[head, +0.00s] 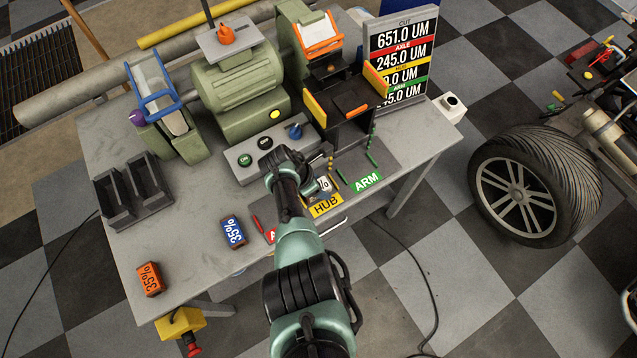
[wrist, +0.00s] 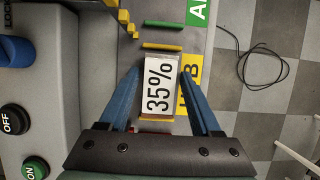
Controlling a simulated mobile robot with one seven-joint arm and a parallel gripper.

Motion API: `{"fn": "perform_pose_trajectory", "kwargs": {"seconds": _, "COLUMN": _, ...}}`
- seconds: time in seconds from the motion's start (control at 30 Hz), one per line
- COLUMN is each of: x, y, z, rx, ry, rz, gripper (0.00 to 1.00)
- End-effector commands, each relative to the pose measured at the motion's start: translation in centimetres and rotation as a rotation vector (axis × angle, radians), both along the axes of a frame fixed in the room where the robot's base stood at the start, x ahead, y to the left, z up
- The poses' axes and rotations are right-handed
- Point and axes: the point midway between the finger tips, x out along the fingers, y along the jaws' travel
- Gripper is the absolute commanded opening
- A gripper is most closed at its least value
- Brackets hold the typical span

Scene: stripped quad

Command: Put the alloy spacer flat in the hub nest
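The pale alloy spacer, a block marked 35% (wrist: 160,85), lies face up on the bench between two yellow bars of the hub nest (wrist: 162,46), beside the yellow HUB label (wrist: 188,95). In the head view, the spacer (head: 324,184) is partly hidden by my arm, just behind the HUB label (head: 326,206). My gripper (wrist: 160,72) is over the spacer with a blue finger on each side. Narrow gaps show between the fingers and the block, so it looks open.
A blue block (head: 234,232) and an orange block (head: 150,279) lie at the front left. A button box (head: 262,150), a green motor (head: 236,85) and a black stand (head: 350,122) stand behind. A green ARM label (head: 367,181) is to the right. A dark tray (head: 133,190) sits at left.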

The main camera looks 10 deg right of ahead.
Motion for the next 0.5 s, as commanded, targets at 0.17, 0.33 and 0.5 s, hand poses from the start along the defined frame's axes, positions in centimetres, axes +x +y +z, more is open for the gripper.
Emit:
{"fn": "perform_pose_trajectory", "kwargs": {"seconds": 0.17, "x": 0.0, "y": 0.0, "z": 0.0, "rx": 0.0, "ry": 0.0, "rz": 0.0, "gripper": 0.77}}
{"fn": "perform_pose_trajectory", "kwargs": {"seconds": 0.33, "x": 0.0, "y": 0.0, "z": 0.1, "rx": 0.0, "ry": 0.0, "rz": 0.0, "gripper": 0.77}}
{"fn": "perform_pose_trajectory", "kwargs": {"seconds": 0.5, "x": -0.1, "y": 0.3, "z": 1.4, "rx": 0.0, "ry": -0.001, "rz": 0.0, "gripper": 0.77}}
